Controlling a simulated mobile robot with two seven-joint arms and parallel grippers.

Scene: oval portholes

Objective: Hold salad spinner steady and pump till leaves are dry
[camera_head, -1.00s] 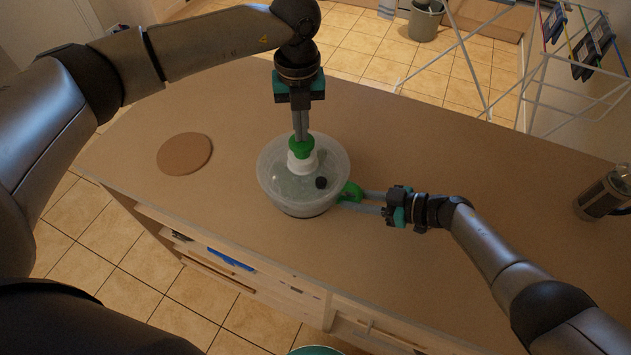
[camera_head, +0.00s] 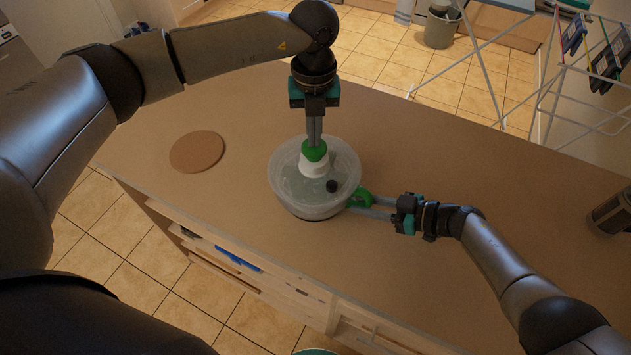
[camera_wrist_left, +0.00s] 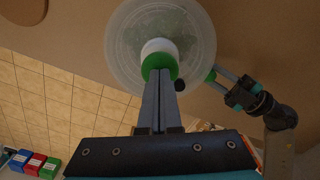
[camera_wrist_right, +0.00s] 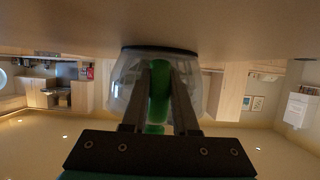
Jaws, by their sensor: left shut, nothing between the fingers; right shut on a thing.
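The salad spinner (camera_head: 290,192) is a translucent bowl with a clear lid, standing upright on the counter. A green pump knob (camera_head: 315,151) on a white collar (camera_head: 314,168) rises from its lid, with a small black button (camera_head: 332,186) beside it. My left gripper (camera_head: 314,142) points down, its closed fingertips at the top of the knob with nothing between them. My right gripper (camera_head: 368,202) is shut on the green side handle (camera_head: 360,196) at the bowl's right. In the right wrist view the fingers flank the green handle (camera_wrist_right: 158,92). Leaves cannot be made out clearly through the lid.
A round brown board (camera_head: 197,151) lies on the counter (camera_head: 440,165) left of the spinner. A glass-and-dark press (camera_head: 611,213) stands at the right edge. A drying rack (camera_head: 565,95) and a bucket (camera_head: 439,30) are on the floor beyond. Counter around the spinner is clear.

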